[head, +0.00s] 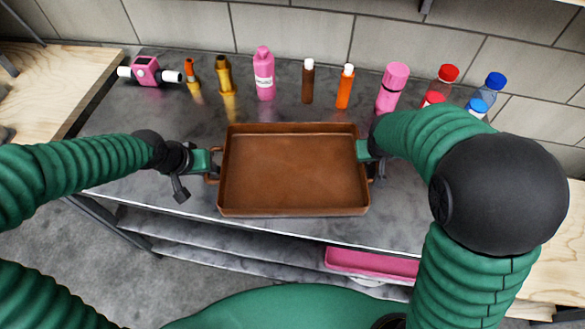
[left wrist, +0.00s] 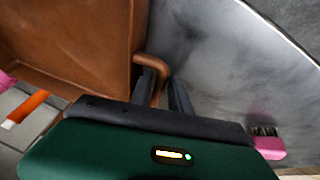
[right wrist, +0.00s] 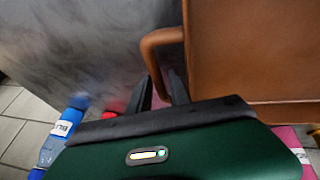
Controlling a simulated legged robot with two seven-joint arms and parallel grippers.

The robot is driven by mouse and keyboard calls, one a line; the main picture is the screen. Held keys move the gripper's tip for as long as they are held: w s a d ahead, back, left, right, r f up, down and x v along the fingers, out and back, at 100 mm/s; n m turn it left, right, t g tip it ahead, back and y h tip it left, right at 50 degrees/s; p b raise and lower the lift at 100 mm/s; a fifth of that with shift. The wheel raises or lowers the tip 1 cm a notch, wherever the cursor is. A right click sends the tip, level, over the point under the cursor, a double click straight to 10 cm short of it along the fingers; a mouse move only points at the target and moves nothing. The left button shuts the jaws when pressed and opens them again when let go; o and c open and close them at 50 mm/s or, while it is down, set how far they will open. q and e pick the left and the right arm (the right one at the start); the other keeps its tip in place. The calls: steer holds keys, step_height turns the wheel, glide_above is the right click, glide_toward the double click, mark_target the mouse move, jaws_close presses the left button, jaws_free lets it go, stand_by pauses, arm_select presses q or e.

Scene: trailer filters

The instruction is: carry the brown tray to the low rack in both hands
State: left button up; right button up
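The brown tray (head: 293,172) is empty and lies level at the counter's front edge in the head view. Its left side also shows in the left wrist view (left wrist: 70,45), its right side in the right wrist view (right wrist: 250,50). My left gripper (head: 211,170) is at the left handle (left wrist: 153,66), with its fingers closed around the bar. My right gripper (right wrist: 165,88) is at the right handle (right wrist: 160,40), with its fingers on either side of the bar. My right arm partly hides that end in the head view. I cannot tell which shelf is the low rack.
Behind the tray stand a pink bottle (head: 264,75), an orange bottle (head: 345,87), a pink flask (head: 392,88) and several other bottles. Lower shelves (head: 215,240) run under the grey counter (head: 130,120), with a pink tray (head: 372,263) there. Wooden surfaces (head: 40,90) flank it.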

arm_select(q)
steer(key=shift+d, duration=0.3)
jaws_close()
arm_select(e)
steer(key=shift+d+f, duration=0.1)
steer(key=shift+d, duration=0.2)
jaws_close()
arm_select(q)
steer(key=shift+a, duration=0.25)
arm_select(e)
steer(key=shift+a, duration=0.25)
